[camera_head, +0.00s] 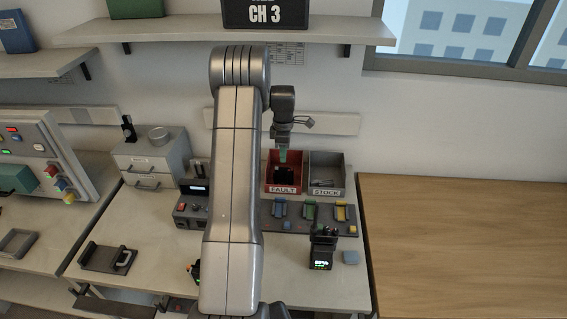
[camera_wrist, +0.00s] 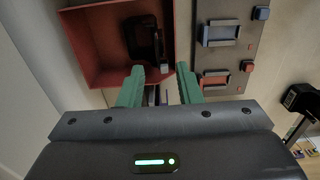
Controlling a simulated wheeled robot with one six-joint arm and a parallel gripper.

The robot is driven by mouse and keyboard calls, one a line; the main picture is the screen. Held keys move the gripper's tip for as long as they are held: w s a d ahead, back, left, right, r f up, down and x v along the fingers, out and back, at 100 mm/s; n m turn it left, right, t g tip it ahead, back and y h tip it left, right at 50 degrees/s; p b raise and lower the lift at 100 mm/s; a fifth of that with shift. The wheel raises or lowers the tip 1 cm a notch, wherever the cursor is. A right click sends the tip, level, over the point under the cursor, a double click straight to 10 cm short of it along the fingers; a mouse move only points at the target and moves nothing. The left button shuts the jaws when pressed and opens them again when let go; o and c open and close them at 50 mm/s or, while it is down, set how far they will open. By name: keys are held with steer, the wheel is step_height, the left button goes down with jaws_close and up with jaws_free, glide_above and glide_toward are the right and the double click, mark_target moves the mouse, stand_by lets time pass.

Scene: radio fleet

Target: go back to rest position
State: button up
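My gripper (camera_head: 284,154) is over the red FAULT bin (camera_head: 270,188) at the back of the bench. In the wrist view my gripper (camera_wrist: 160,86) has its two green fingers apart, with no object held between them. A dark radio-like object (camera_wrist: 143,36) lies inside the red bin (camera_wrist: 92,48), just beyond the fingertips. My arm stands upright across the middle of the head view and hides part of the bench.
The grey STOCK bin (camera_head: 327,191) stands right of the red bin. A charger strip (camera_head: 268,220) with coloured slots lies in front. A radio (camera_head: 322,248) stands at the front right. A shelf (camera_head: 180,33) hangs above. The wooden table (camera_head: 460,245) at right is bare.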

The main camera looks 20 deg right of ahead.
mark_target(284, 182)
steer(key=shift+r, duration=1)
step_height(284, 182, down, 13)
steer(key=shift+r+b, duration=0.1)
steer(key=shift+b, duration=0.9)
step_height(284, 182, up, 3)
steer(key=shift+f+p, duration=0.2)
steer(key=shift+p, duration=0.5)
steer(key=shift+r, duration=0.55)
steer(key=shift+f, duration=0.1)
